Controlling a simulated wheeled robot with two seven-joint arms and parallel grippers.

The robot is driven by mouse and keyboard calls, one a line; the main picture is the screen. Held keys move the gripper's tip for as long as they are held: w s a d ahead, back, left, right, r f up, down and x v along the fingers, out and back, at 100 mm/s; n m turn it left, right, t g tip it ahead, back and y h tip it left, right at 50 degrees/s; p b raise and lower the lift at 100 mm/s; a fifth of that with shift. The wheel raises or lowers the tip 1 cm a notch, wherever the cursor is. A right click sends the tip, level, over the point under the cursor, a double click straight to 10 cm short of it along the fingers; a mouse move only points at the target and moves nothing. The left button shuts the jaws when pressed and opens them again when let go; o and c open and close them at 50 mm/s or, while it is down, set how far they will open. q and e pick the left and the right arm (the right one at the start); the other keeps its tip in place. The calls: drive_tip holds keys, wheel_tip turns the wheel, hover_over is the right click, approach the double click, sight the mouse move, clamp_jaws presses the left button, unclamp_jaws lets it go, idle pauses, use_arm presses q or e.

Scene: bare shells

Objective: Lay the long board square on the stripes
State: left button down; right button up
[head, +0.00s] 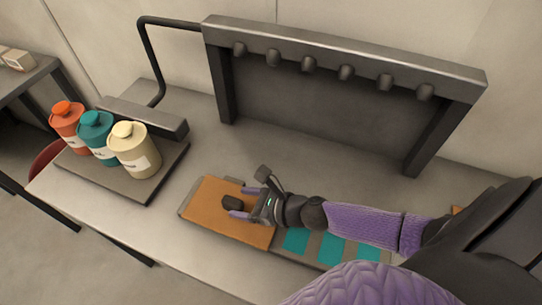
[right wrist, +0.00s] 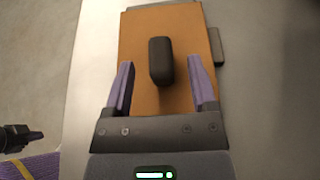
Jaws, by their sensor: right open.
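The long board is an orange-brown panel (head: 205,200) with a dark block-shaped handle (head: 232,203) on its top. It lies flat near the table's front edge, at the left end of the teal stripes (head: 329,249). My right gripper (head: 240,202) is open, its purple fingers reaching over the board either side of the handle. In the right wrist view the handle (right wrist: 160,60) stands ahead of and between the open fingers (right wrist: 161,90), with gaps on both sides. My right forearm hides part of the striped area.
Orange, teal and cream canisters (head: 133,150) stand on a dark tray (head: 150,187) at left. A dark frame with several knobs (head: 345,72) stands behind. A small orange bit (head: 456,209) shows beyond my right arm. Table between board and frame is clear.

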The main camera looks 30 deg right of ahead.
drive_tip(key=v, duration=0.8)
drive_tip(key=shift+s+d+r, duration=0.1)
drive_tip(key=shift+s+d, duration=0.05)
drive_tip(key=shift+s, duration=0.1)
